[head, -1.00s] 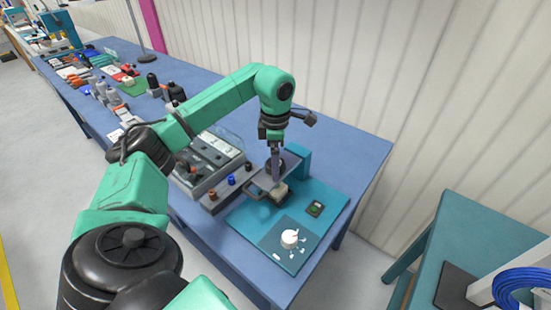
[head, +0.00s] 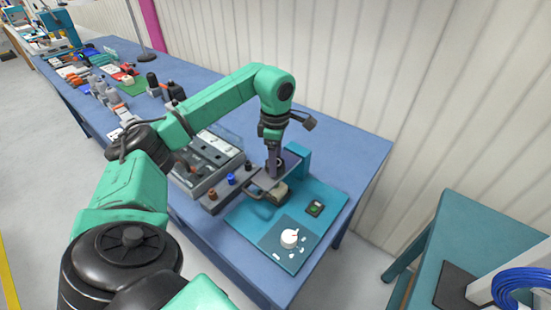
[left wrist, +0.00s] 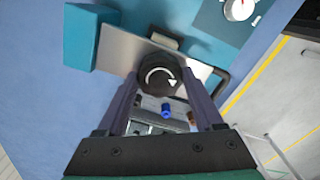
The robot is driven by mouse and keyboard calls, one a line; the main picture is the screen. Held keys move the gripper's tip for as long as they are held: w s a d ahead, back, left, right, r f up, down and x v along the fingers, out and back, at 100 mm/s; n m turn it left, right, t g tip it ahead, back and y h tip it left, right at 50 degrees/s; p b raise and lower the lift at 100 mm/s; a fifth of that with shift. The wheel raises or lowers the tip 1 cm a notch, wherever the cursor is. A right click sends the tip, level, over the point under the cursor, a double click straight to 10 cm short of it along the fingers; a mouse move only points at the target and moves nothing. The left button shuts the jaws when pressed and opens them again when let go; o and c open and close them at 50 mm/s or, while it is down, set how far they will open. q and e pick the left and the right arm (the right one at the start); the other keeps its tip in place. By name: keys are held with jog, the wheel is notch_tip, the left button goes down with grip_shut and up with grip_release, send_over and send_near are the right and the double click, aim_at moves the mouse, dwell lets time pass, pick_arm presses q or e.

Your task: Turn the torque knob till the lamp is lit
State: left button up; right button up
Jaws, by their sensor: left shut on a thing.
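A black round knob (left wrist: 160,76) with a white curved arrow on top sits on a grey metal plate (left wrist: 118,50) of the teal device. My left gripper (head: 275,172) points down at this plate and is shut on the knob, with one finger on each side in the left wrist view (left wrist: 158,88). In the head view the fingers mostly hide the knob.
A grey block with orange, blue and black knobs (head: 231,179) lies left of the device, beside a clear-lidded case (head: 208,155). More items stand along the blue table (head: 345,140). Its back right part is clear. A teal stand (head: 470,235) is at right.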

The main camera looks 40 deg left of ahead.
pick_arm(q)
jog(key=m, duration=0.5)
jog(key=shift+r, duration=0.1)
jog(key=shift+m, duration=2.4)
jog(key=o, duration=1.4)
